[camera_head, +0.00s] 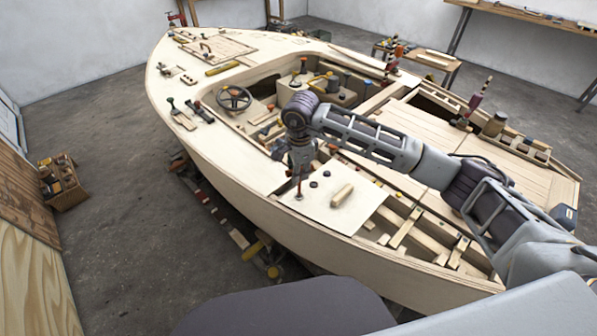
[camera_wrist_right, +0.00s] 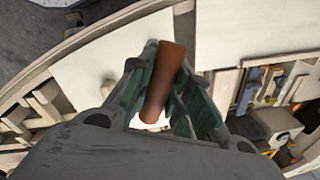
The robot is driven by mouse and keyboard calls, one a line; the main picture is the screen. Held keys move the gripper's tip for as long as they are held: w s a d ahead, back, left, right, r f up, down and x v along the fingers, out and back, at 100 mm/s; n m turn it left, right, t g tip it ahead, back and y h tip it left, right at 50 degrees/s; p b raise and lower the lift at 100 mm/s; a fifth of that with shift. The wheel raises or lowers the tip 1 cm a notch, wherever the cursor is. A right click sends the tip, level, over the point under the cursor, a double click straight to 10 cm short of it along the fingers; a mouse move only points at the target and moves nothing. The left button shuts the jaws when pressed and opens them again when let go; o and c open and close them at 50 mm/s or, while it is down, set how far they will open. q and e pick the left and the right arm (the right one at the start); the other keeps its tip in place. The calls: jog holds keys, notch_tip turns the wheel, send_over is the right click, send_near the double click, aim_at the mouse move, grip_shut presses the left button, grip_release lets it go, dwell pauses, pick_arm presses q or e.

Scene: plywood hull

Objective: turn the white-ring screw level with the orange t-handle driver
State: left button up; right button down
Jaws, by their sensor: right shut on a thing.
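My right gripper (camera_head: 300,168) is above the pale panel (camera_head: 350,216) on the near side of the hull, pointing down. It is shut on the orange T-handle driver, whose thin shaft (camera_head: 299,188) reaches down to the panel. In the right wrist view the driver's orange-brown handle (camera_wrist_right: 165,75) lies crosswise between the green-padded fingers of my right gripper (camera_wrist_right: 168,98). I cannot make out the white-ring screw; the driver or gripper may hide it. Whether the tip touches a screw is too small to tell. My left gripper is not in view.
Dark round knobs (camera_head: 313,184) and a wooden block (camera_head: 342,196) sit on the panel right of the driver. Open framing (camera_head: 405,228) lies further right. A steering wheel (camera_head: 234,98) and the cockpit lie beyond. My right arm crosses above the deck.

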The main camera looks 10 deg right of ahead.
jog(key=shift+m, duration=0.4)
jog(key=shift+f+m, duration=0.1)
jog(key=shift+m, duration=0.9)
jog(key=shift+m+b, duration=0.35)
jog(key=shift+m, duration=1.25)
jog(key=shift+r, duration=0.2)
jog(key=shift+w+r, duration=0.1)
jog(key=shift+r, duration=0.2)
